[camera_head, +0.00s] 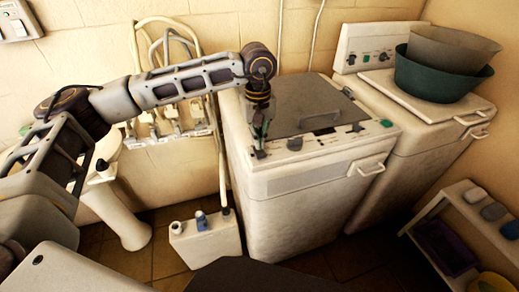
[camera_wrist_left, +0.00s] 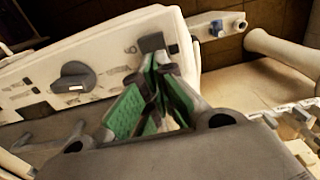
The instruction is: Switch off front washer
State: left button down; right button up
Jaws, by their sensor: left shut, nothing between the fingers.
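The front washer (camera_head: 305,200) is a worn white machine with a grey lid and a control strip along its front top edge. A dark round knob (camera_head: 294,144) sits on the strip; it also shows in the wrist view (camera_wrist_left: 73,83). A dark square control (camera_wrist_left: 151,42) lies at the strip's corner end, left in the head view. My left gripper (camera_head: 260,149) points down over that corner. In the wrist view its green-padded fingers (camera_wrist_left: 158,68) meet, shut and empty, close by the square control. I cannot tell whether they touch it. My right gripper is not seen.
A second washer (camera_head: 424,105) stands behind on the right, with stacked basins (camera_head: 440,76) on top. A shelf (camera_head: 440,220) stands at the right. A white container (camera_head: 206,240) is on the floor left of the front washer. Hoses and taps line the left wall.

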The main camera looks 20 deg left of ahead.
pick_arm(q)
jog(key=shift+r, duration=0.7)
jog(key=shift+r+p, duration=0.4)
jog(key=shift+r, duration=0.45)
jog(key=shift+r+p, duration=0.4)
jog(key=shift+r, duration=0.8)
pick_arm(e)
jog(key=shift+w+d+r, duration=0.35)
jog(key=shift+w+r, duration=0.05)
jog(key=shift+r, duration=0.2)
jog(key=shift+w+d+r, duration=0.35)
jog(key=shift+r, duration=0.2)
